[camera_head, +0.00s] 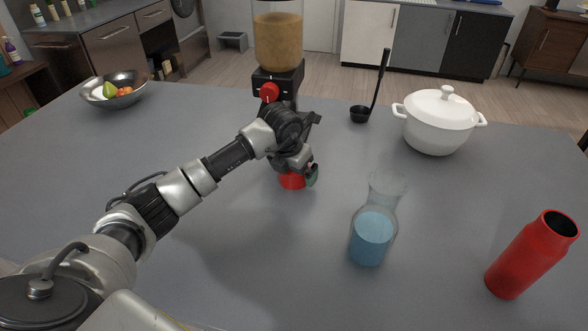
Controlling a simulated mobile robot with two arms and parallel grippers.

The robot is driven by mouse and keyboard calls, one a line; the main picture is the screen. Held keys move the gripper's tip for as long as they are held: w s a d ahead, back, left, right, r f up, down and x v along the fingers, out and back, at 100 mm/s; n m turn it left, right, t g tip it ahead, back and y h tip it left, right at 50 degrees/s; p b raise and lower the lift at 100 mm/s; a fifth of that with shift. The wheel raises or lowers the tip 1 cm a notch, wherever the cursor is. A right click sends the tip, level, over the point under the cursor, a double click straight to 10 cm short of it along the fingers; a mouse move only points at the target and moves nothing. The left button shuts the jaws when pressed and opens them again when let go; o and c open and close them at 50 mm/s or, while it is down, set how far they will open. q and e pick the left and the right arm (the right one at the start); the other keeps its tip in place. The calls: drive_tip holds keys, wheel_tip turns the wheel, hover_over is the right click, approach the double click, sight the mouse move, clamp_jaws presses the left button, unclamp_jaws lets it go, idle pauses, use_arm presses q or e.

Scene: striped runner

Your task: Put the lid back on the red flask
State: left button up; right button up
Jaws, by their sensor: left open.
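The red flask (523,264) stands at the right front of the grey table, its dark round mouth uncovered. The red lid (292,181) rests on the table near the middle, partly hidden by my left gripper (300,174). The left gripper is open and points down over the lid, with its fingers close about it. I cannot tell whether they touch the lid. My right gripper is not in view.
A glass carafe of blue liquid (371,239) stands between the lid and the flask. Behind are a dispenser (278,45), a black ladle (362,113) and a white pot (438,128). A fruit bowl (127,99) stands far left. The table's left middle is clear.

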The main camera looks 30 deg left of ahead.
use_arm(q)
drive_tip(key=shift+c, duration=0.2)
drive_tip(key=c, duration=0.8)
drive_tip(key=shift+o, duration=0.2)
drive_tip(key=shift+r, duration=0.15)
drive_tip(key=shift+r, duration=0.3)
drive_tip(key=r, duration=0.2)
drive_tip(key=d+r+b, duration=0.1)
drive_tip(key=shift+d+r, duration=0.1)
drive_tip(key=shift+r, duration=0.3)
drive_tip(key=d+r+b, duration=0.2)
drive_tip(key=d+r, duration=0.4)
drive_tip(key=d, duration=0.4)
drive_tip(key=shift+w+d+r, duration=0.15)
drive_tip(key=shift+d+r, duration=0.05)
drive_tip(key=shift+d, duration=0.1)
